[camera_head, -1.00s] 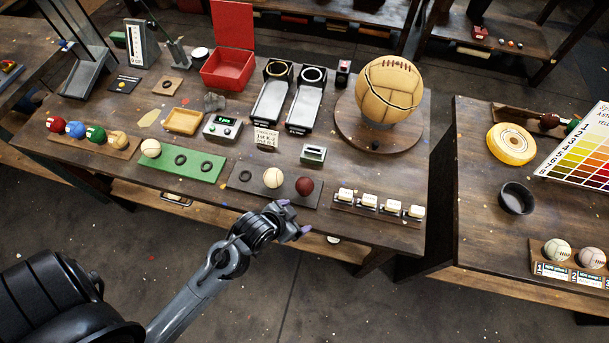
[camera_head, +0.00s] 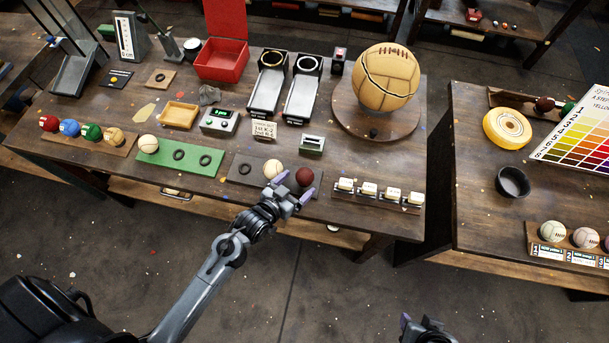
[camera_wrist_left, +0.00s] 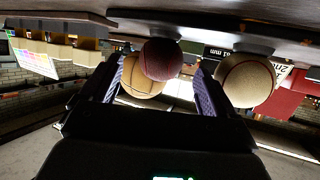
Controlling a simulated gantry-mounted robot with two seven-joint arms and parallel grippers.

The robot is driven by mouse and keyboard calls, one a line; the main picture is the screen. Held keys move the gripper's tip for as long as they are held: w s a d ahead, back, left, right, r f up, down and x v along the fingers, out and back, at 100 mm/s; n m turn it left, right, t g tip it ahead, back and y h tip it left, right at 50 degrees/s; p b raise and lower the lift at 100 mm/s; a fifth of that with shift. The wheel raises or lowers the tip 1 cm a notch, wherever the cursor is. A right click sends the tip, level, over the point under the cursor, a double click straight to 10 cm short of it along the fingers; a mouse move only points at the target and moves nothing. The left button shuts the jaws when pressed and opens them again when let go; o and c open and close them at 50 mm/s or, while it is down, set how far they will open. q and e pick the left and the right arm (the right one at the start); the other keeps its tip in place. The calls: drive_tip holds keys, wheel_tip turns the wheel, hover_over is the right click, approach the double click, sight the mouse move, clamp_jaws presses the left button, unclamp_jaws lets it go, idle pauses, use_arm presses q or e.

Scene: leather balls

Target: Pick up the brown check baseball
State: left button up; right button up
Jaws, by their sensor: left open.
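A dark reddish-brown ball (camera_head: 304,176), the likeliest brown check baseball, sits at the right end of a dark holder strip (camera_head: 240,180) near the table's front edge. No check pattern can be made out. A cream ball (camera_head: 273,168) sits just left of it. My left gripper (camera_head: 293,188) is open and empty, just in front of these balls. In the left wrist view the reddish-brown ball (camera_wrist_left: 161,60) appears between the open fingers, beyond their tips; the cream ball (camera_wrist_left: 248,80) is outside them at right. My right gripper (camera_head: 425,328) shows only partly at the bottom edge.
A green strip (camera_head: 205,173) with a cream ball lies left. A rack of several small blocks (camera_head: 375,195) stands right of the dark strip. A large tan ball (camera_head: 386,77) sits on a round wooden base behind. The floor in front is clear.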

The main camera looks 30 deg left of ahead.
sight(306, 171)
use_arm(q)
drive_tip(key=shift+r+b+x, duration=0.1)
drive_tip(key=shift+b+x, duration=0.05)
drive_tip(key=shift+x, duration=1.2)
drive_tip(key=shift+r+b+x, duration=0.15)
drive_tip(key=shift+x, duration=1.2)
drive_tip(key=shift+w+a, duration=0.1)
drive_tip(key=shift+w, duration=0.05)
drive_tip(key=c, duration=1.1)
drive_tip(key=shift+r, duration=0.15)
wheel_tip(306, 171, up, 4)
drive_tip(key=shift+f+p, duration=0.1)
drive_tip(key=shift+p, duration=0.35)
drive_tip(key=s+d+r, duration=0.1)
drive_tip(key=d+r, duration=0.2)
drive_tip(key=d, duration=0.2)
drive_tip(key=s+d+r+p, duration=0.1)
drive_tip(key=d+r, duration=0.3)
drive_tip(key=d, duration=0.2)
drive_tip(key=shift+d, duration=0.25)
